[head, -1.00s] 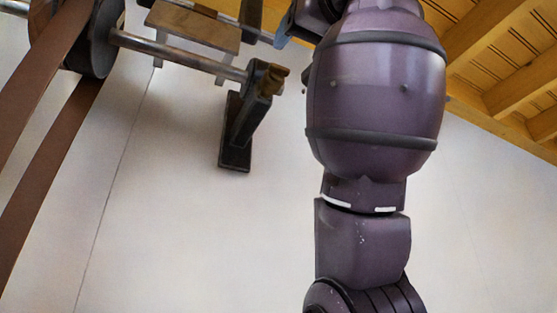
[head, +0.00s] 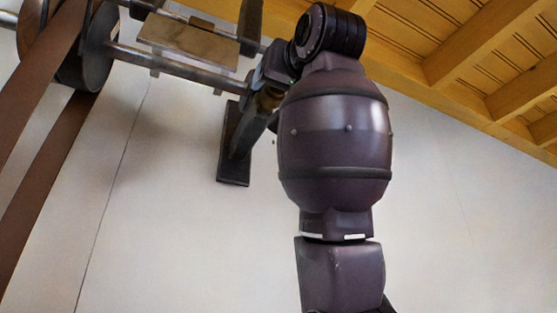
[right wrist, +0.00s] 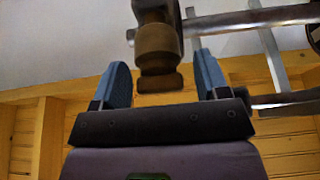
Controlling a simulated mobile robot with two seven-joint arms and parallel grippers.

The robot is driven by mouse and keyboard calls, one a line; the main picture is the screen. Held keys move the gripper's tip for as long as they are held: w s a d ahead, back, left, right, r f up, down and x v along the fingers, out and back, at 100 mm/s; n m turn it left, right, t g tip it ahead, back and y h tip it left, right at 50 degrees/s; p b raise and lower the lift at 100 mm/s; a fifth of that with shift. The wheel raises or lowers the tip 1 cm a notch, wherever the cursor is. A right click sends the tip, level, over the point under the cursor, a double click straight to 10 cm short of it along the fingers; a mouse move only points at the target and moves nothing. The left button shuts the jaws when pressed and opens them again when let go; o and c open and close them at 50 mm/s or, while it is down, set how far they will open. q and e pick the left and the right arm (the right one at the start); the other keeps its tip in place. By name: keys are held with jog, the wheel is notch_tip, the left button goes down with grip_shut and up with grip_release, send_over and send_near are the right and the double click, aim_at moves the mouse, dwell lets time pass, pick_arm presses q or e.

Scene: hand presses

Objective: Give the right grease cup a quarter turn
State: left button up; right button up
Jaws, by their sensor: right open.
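The right grease cup (right wrist: 158,45) is a round brass-brown cap on the end of a bearing bracket. In the right wrist view it appears between the two blue fingers of my right gripper (right wrist: 161,62), with visible gaps on both sides. The fingers are open and do not touch it. How deep the cup sits between them I cannot tell. In the head view the cup (head: 268,98) shows only partly, behind my right wrist and forearm. My left gripper is not in view.
A dark bracket (head: 235,150) on the pale wall carries a steel shaft (head: 170,67). Pulleys (head: 88,50) and brown belts (head: 40,75) are at the left. A timber ceiling (head: 470,50) is above; the wall below is clear.

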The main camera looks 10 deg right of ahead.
jog(key=c, duration=0.9)
jog(key=shift+m, duration=0.3)
jog(key=shift+m+h+b, duration=0.45)
jog(key=shift+m+h, duration=0.05)
jog(key=shift+m, duration=0.3)
jog(key=shift+m+h, duration=0.6)
jog(key=shift+m, duration=0.4)
jog(key=shift+m+h+b, duration=0.15)
jog(key=shift+m+h, duration=0.55)
jog(key=shift+m, duration=0.7)
jog(key=shift+m+h+b, duration=0.15)
jog(key=shift+m+h, duration=0.55)
jog(key=shift+m, duration=0.7)
jog(key=shift+d, duration=0.1)
